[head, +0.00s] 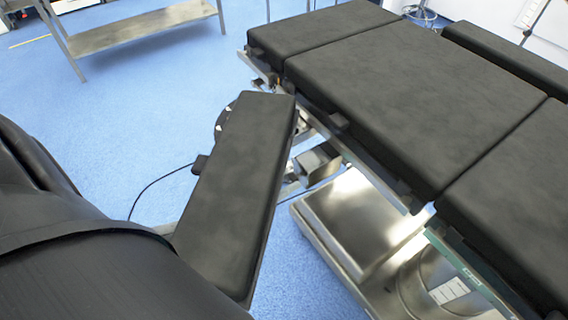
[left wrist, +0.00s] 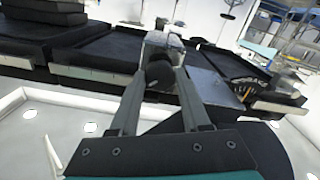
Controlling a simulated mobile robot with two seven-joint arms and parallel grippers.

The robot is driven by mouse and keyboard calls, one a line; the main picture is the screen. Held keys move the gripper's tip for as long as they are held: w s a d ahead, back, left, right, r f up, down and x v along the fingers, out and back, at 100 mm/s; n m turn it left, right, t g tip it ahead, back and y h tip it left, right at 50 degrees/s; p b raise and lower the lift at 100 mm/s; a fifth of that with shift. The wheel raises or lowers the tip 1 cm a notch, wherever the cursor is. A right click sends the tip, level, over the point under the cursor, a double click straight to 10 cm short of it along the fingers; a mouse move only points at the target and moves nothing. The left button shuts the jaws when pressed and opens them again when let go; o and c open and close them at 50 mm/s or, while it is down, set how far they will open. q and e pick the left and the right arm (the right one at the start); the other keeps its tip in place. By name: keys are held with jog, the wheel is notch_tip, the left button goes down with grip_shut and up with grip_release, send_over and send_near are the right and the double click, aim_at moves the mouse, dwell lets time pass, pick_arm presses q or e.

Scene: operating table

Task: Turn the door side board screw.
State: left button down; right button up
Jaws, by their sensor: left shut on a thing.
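The side board (head: 235,180) is a long black padded board, angled off the near side of the operating table (head: 400,95) in the head view. In the left wrist view, which appears upside down, my left gripper (left wrist: 160,78) has its two grey fingers closed in on a dark, knob-like screw (left wrist: 158,70) at a light grey block (left wrist: 160,42). The fingers partly hide the screw, so its turn angle cannot be told. In the head view I cannot make out my left fingers or the screw. My right gripper is in neither view.
A metal table base (head: 350,225) stands below the padded top. A black disc with pale marks (head: 221,118) sits beside the side board, and a thin dark cable (head: 150,186) runs nearby. A metal shelf trolley (head: 135,30) stands far left.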

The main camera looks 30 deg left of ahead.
pick_arm(q)
jog(key=n, duration=0.5)
jog(key=shift+f, duration=0.1)
jog(key=n, duration=0.2)
jog(key=shift+n, duration=1.1)
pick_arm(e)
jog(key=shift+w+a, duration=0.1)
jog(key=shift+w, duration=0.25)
pick_arm(q)
jog(key=shift+c, duration=1.8)
grip_release()
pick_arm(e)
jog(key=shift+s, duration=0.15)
